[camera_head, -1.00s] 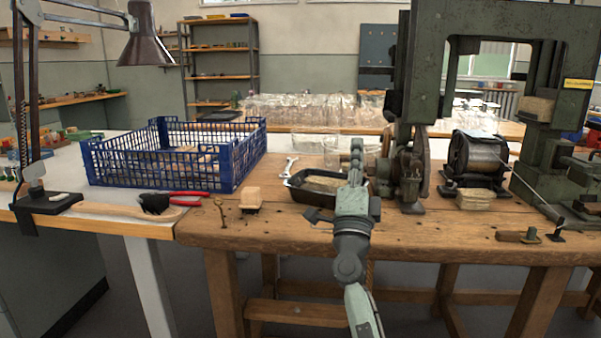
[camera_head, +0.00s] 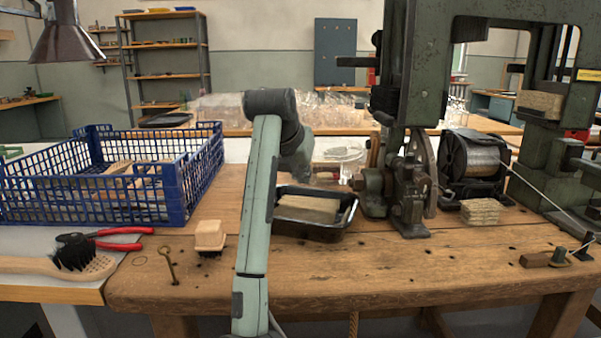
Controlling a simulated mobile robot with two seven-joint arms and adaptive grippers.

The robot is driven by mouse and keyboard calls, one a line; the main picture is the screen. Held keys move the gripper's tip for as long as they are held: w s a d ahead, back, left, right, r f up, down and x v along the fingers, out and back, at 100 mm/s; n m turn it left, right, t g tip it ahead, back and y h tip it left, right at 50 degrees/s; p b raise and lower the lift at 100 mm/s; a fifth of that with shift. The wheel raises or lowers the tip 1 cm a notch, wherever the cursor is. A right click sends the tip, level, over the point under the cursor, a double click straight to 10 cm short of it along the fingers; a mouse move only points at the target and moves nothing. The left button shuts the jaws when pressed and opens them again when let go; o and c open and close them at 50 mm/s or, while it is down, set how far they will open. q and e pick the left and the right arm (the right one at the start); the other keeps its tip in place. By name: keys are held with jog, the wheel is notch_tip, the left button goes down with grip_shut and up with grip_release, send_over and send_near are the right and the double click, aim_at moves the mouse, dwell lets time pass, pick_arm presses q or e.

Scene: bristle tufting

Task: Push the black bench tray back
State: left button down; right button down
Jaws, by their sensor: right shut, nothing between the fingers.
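The black bench tray (camera_head: 306,232) sits on the wooden bench, left of the green machine's base. A pale tan block of bristle-like material (camera_head: 308,204) lies in it. My right arm rises in front of the tray's left end and bends over at the top. My left gripper is not in view.
A blue crate (camera_head: 176,190) stands at the left. A wooden brush block (camera_head: 210,235), a brass hook (camera_head: 167,265) and red-handled pliers (camera_head: 120,239) lie in front of it. The green machine (camera_head: 408,200) is close on the tray's right.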

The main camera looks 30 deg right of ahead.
aim_at(311, 195)
jog(key=x, duration=0.6)
jog(key=shift+w+d+f, duration=0.15)
jog(key=shift+d+f, duration=0.05)
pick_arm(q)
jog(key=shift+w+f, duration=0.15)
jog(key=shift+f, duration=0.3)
pick_arm(e)
jog(key=shift+w+d+f, duration=0.1)
jog(key=shift+w+f, duration=0.05)
jog(key=shift+f, duration=0.05)
jog(key=shift+w+d, duration=0.9)
jog(key=shift+d, duration=0.15)
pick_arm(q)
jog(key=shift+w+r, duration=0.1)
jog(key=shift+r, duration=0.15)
